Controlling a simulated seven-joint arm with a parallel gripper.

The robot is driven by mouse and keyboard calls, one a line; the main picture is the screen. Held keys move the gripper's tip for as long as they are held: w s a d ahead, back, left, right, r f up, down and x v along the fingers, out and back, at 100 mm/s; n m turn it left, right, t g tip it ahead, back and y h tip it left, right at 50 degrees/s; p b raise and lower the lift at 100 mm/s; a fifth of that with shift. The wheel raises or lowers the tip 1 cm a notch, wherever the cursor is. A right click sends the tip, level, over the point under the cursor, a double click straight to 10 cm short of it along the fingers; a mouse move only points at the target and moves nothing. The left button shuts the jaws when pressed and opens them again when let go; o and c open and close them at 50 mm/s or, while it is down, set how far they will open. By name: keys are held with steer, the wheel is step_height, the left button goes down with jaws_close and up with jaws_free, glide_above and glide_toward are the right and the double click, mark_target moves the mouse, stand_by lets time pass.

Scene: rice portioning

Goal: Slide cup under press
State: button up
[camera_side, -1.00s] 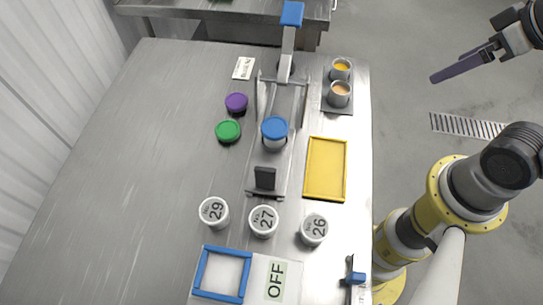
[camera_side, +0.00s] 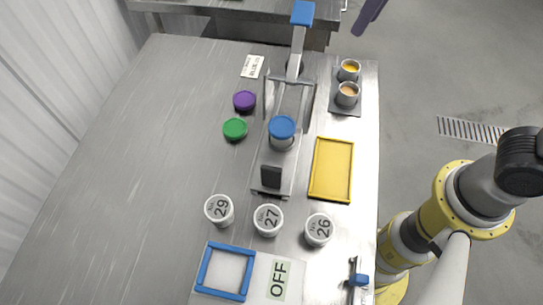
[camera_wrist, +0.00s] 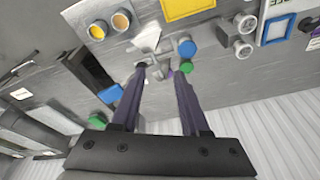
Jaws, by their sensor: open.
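The press (camera_side: 297,58) is a grey frame with a raised lever and blue handle (camera_side: 302,13) at the back of the table. A grey cup with a blue lid (camera_side: 282,127) sits on the press's base track, in front of the upright frame. A dark block (camera_side: 271,176) stands at the near end of the track. The blue lid also shows in the wrist view (camera_wrist: 187,47). My gripper (camera_wrist: 161,70) is open and empty, its two purple fingers apart. In the side view only part of a finger (camera_side: 370,14) shows at the top edge, right of the handle.
White cups marked 29 (camera_side: 219,211), 27 (camera_side: 268,220) and 26 (camera_side: 318,230) stand in front. A yellow tray (camera_side: 316,182) and filled cups (camera_side: 347,95) are at right. Green (camera_side: 235,129) and purple (camera_side: 244,101) lids lie left. The table's left side is clear.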

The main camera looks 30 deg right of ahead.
steer(key=a+f+n+g, duration=0.1)
steer(key=a+f+n, duration=0.1)
steer(key=a, duration=0.5)
steer(key=a+f+n+g, duration=0.1)
steer(key=a+f, duration=0.2)
steer(key=a, duration=0.4)
steer(key=n+h, duration=0.1)
steer(key=n, duration=0.1)
glide_toward(271, 168)
step_height(271, 168, down, 10)
steer(key=shift+w+f, duration=0.1)
steer(key=shift+c, duration=0.2)
jaws_close()
stand_by(0.3)
